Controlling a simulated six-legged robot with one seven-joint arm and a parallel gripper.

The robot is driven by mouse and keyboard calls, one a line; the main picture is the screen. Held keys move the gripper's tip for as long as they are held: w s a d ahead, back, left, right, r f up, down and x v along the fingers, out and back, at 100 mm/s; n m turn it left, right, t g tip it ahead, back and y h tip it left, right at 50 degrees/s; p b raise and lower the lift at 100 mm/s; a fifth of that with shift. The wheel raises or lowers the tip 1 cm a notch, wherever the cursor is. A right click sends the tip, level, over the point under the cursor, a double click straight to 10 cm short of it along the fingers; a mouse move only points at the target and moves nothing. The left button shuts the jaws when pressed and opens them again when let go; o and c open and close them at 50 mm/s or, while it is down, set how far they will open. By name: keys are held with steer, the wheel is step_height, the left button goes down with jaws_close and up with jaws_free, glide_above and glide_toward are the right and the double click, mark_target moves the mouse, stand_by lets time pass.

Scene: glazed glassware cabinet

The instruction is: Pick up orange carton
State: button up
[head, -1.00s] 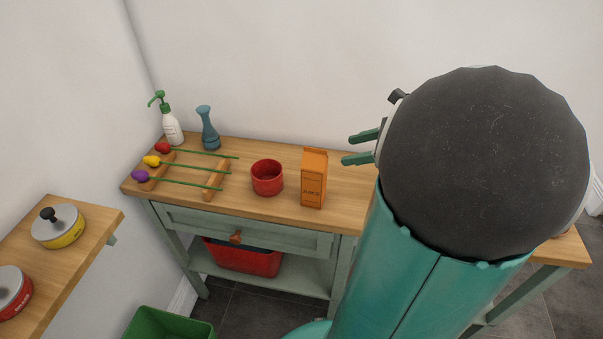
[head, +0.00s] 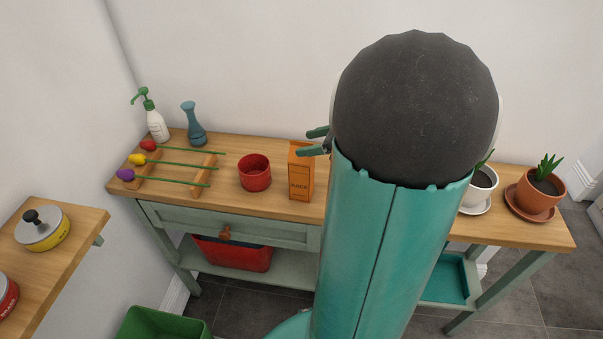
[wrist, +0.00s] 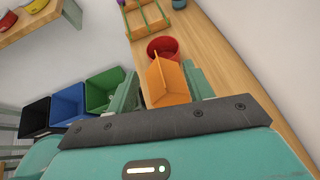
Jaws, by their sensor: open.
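The orange carton (head: 300,176) stands upright on the wooden top of the green side table, right of the red pot. In the head view my gripper (head: 314,142) is open, its green fingers by the carton's top, with my arm covering the area to the right. In the wrist view the carton (wrist: 167,82) shows between the two spread fingers (wrist: 160,90), which look apart from it. The lower part of the carton is hidden there by my gripper's body.
The red pot (head: 254,173) stands close left of the carton. Further left are a wooden rack (head: 203,161) with green rods, a blue vase (head: 193,124) and a soap bottle (head: 155,122). Potted plants (head: 537,190) stand at the right end. A white wall is behind.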

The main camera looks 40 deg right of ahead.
mark_target(297, 145)
steer(key=x, duration=0.5)
steer(key=c, duration=1.1)
steer(key=shift+s+f, duration=0.1)
jaws_close()
steer(key=shift+d, duration=0.1)
